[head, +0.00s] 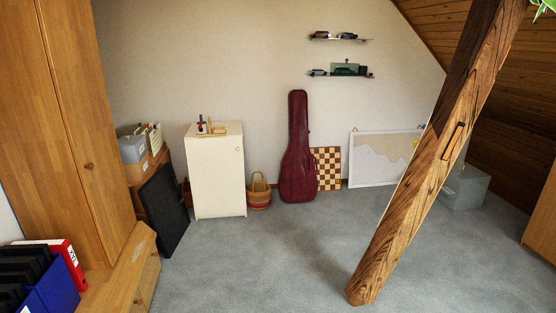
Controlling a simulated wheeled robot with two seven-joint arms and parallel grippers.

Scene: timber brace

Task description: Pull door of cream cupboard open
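The cream cupboard (217,173) stands on the grey carpet against the back wall, left of the middle in the head view. Its door faces me and looks shut, with a small round knob (238,149) near the upper right corner. A small board and a few small items (208,128) sit on its top. Neither of my grippers is in view.
A slanted timber brace (422,178) crosses the right side. A dark panel (164,210) leans left of the cupboard. A woven basket (259,194) and a dark red instrument case (298,158) stand to its right. The carpet (270,255) in front is clear.

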